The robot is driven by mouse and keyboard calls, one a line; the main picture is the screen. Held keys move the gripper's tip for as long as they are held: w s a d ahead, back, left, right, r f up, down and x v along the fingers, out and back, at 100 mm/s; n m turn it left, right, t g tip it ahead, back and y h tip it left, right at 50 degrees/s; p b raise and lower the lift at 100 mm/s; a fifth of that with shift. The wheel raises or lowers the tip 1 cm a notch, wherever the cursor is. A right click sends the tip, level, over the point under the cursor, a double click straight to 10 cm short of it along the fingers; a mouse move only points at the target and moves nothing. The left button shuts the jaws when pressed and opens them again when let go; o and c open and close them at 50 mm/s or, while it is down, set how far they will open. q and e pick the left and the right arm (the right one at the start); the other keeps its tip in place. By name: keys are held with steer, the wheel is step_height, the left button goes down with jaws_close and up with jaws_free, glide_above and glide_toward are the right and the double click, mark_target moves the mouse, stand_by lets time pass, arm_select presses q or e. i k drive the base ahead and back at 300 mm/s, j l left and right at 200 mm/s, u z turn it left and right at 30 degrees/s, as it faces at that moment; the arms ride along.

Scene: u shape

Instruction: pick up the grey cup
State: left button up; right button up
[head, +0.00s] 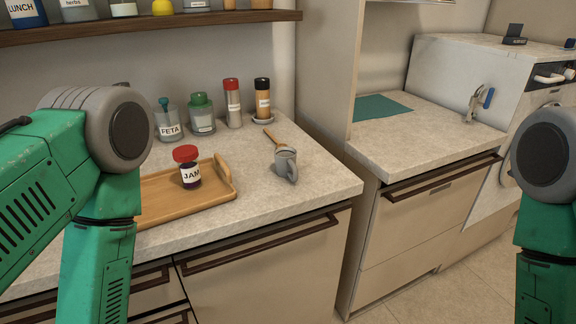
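The grey cup (285,165) stands on the light stone counter (318,185), near its right end. Its handle faces the front of the counter. A wooden utensil (271,136) lies or leans just behind the cup; whether it touches the cup I cannot tell. My green left arm covers the left of the view and my green right arm shows at the right edge. Both are bent downward and their grippers are out of the picture. Neither arm touches the cup.
A wooden tray (160,207) with a jam jar (187,172) stands left of the cup. A feta jar (168,125), a green-lidded jar (202,118) and two shakers (233,104) stand behind. A wooden shelf (150,24) hangs above. A gap separates the right counter (425,148).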

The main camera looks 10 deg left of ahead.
mark_target(289, 167)
steer(key=u, duration=0.35)
steer(key=i+l+u, duration=0.15)
steer(key=l+u, duration=0.25)
steer(key=l, duration=0.45)
steer(key=i+l+u, duration=0.1)
steer(key=l+u, duration=0.3)
steer(key=l, duration=0.5)
